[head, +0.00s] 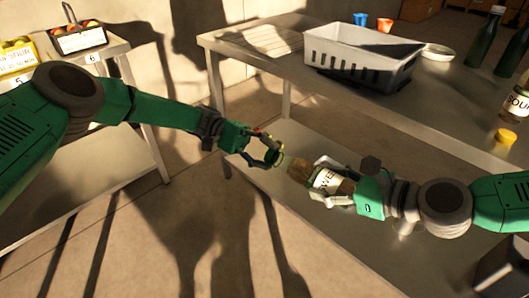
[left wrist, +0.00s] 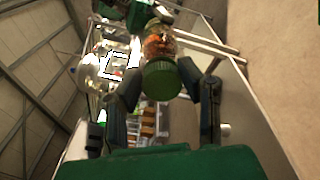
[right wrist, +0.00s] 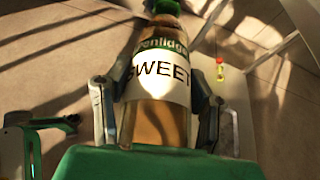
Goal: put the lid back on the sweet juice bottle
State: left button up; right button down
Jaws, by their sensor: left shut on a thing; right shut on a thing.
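The sweet juice bottle (head: 327,180), amber with a white label, is held tilted in mid-air by my right gripper (head: 330,186), its neck pointing left toward my left gripper. The right wrist view shows its SWEET label (right wrist: 160,78) between both fingers. My left gripper (head: 270,156) is shut on the green lid (head: 278,159), just left of the bottle's neck. In the left wrist view the lid (left wrist: 162,80) sits between the fingertips, with the bottle (left wrist: 160,42) lined up behind it. A small gap seems to separate lid and neck in the head view; exact contact is unclear.
A metal table (head: 240,42) at the back holds a grey basket (head: 360,62), red and blue cups, dark bottles and a SOUR bottle (head: 517,102) near a yellow lid (head: 505,137). A left table carries a yellow crate (head: 18,58) and a basket (head: 80,40). A lower shelf lies beneath my grippers.

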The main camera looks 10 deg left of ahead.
pick_arm(q)
jog(key=m, duration=0.6)
jog(key=shift+s+f+m, duration=0.15)
jog(key=shift+f+m, duration=0.2)
jog(key=shift+m, duration=0.05)
jog(key=m, duration=0.4)
jog(key=shift+f, duration=0.2)
jog(key=m, duration=0.5)
jog(key=shift+d+f, duration=0.1)
jog(key=shift+f, duration=0.1)
jog(key=m, duration=0.5)
jog(key=shift+w+d+f, duration=0.1)
jog(key=shift+w+f, duration=0.05)
jog(key=shift+w, duration=0.15)
jog(key=m, duration=0.7)
jog(key=shift+w+d, duration=0.15)
jog(key=shift+w, duration=0.1)
jog(key=m, duration=0.4)
jog(key=shift+w+d, duration=0.1)
jog(key=shift+w, duration=0.05)
jog(key=m, duration=0.4)
jog(key=shift+w+r, duration=0.1)
jog(key=shift+r, duration=0.1)
